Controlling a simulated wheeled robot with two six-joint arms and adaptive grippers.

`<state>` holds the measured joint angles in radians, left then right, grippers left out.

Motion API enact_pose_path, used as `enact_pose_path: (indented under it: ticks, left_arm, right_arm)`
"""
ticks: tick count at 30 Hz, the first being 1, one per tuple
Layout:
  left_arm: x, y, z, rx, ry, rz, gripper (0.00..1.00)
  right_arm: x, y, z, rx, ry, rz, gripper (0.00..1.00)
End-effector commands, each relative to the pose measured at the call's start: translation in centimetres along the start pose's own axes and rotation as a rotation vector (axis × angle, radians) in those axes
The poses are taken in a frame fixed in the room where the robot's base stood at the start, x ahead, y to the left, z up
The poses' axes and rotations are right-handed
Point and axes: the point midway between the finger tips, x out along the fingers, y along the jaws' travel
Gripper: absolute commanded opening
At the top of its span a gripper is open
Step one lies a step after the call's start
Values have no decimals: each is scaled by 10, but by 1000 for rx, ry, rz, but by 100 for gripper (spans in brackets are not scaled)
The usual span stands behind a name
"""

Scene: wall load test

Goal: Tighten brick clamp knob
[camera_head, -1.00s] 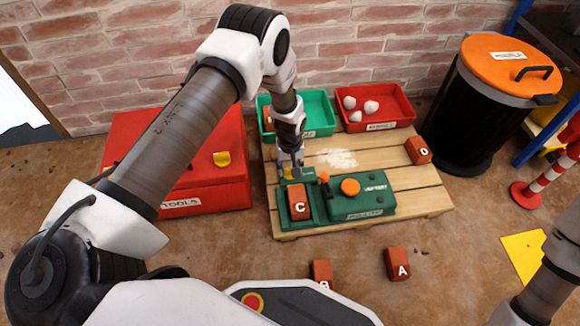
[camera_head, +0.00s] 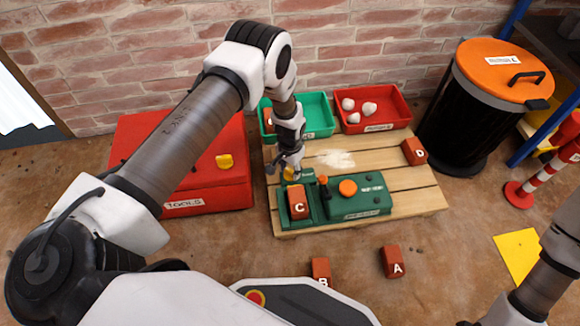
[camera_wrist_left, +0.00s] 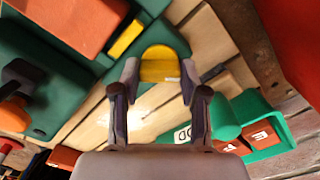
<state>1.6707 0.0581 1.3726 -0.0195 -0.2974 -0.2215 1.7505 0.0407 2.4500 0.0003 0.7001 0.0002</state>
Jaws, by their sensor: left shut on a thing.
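The green clamp fixture (camera_head: 354,206) stands on a wooden pallet. Red brick C (camera_head: 299,203) sits in its left part; a red brick also shows at the upper left of the left wrist view (camera_wrist_left: 78,20). The yellow clamp knob (camera_head: 289,174) is at the fixture's back edge behind the brick. In the left wrist view the knob (camera_wrist_left: 160,66) lies between the fingertips, beside a small yellow piece (camera_wrist_left: 126,39). My left gripper (camera_head: 286,169) is shut on the knob from above. My right gripper is out of view; only part of that arm shows at the lower right.
An orange button (camera_head: 348,188) and an orange-topped lever (camera_head: 323,181) are on the fixture. A green bin (camera_head: 318,123) and a red bin (camera_head: 384,125) stand behind. Brick D (camera_head: 414,151) is at the pallet's right. Bricks A (camera_head: 392,261) and B (camera_head: 320,270) are on the floor.

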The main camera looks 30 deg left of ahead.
Motion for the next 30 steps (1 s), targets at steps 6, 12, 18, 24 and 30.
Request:
enact_pose_path:
  ticks: [6,12,18,24,30]
  left_arm:
    - [0,0,1,203,-2,1,9]
    - [0,0,1,390,-2,1,9]
    - [0,0,1,554,-2,1,9]
    - [0,0,1,672,-2,1,9]
    - [1,0,1,737,-2,1,9]
  right_arm:
    - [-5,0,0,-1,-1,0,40]
    - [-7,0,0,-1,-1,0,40]
    - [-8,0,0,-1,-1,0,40]
    - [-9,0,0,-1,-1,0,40]
    - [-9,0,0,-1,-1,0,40]
